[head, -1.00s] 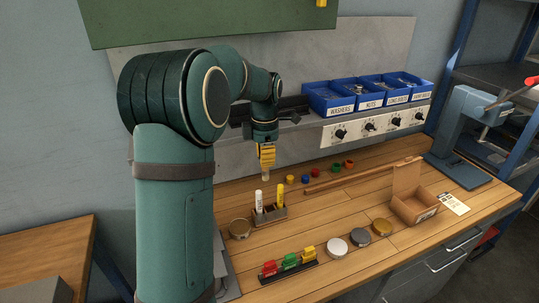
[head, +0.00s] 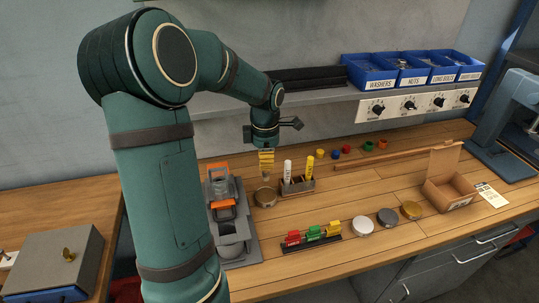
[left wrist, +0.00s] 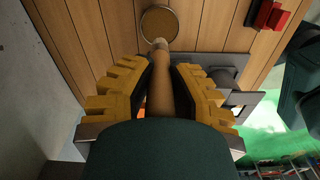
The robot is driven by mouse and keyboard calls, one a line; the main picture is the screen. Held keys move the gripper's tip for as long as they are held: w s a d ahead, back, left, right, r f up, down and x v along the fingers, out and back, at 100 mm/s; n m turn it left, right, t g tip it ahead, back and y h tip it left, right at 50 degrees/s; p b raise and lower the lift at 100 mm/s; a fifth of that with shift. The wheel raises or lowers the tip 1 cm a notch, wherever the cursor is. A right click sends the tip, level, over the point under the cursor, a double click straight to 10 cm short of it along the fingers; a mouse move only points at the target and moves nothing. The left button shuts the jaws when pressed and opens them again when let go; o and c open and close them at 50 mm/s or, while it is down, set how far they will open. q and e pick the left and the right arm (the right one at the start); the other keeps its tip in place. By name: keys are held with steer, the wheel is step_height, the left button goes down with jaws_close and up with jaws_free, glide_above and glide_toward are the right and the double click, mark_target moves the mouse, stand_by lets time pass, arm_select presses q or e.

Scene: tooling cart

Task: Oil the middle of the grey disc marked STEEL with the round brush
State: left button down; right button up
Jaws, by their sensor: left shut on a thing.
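My left gripper (head: 266,172) is shut on a brush with a wooden handle (left wrist: 160,90), which points down between the yellow fingers. The brush's pale tip (left wrist: 160,44) overlaps the near rim of a round tin (head: 265,197) in the left wrist view; the tin's brownish top (left wrist: 160,22) shows there. I cannot tell whether the tip touches the tin. The grey disc (head: 387,217) lies on the bench between a white disc (head: 363,226) and a brass-coloured disc (head: 411,210); its marking is too small to read. My right gripper is not in view.
A stand (head: 298,186) with a white and a yellow stick is right of the tin. A grey-and-orange device (head: 222,215) is left of it. An open cardboard box (head: 447,190) is at the right.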

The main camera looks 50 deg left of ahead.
mark_target(266, 180)
arm_select(q)
steer(key=shift+f+b, duration=2.15)
steer(key=shift+f, duration=0.85)
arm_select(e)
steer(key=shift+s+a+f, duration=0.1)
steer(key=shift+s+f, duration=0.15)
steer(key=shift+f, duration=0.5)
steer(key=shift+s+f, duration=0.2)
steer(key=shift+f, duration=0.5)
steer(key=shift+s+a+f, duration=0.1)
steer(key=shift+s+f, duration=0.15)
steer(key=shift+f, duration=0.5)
arm_select(q)
steer(key=shift+f+b, duration=0.35)
steer(key=shift+f, duration=0.2)
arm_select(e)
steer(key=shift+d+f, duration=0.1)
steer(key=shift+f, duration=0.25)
arm_select(q)
steer(key=shift+r+p, duration=2.7)
steer(key=shift+r, duration=0.9)
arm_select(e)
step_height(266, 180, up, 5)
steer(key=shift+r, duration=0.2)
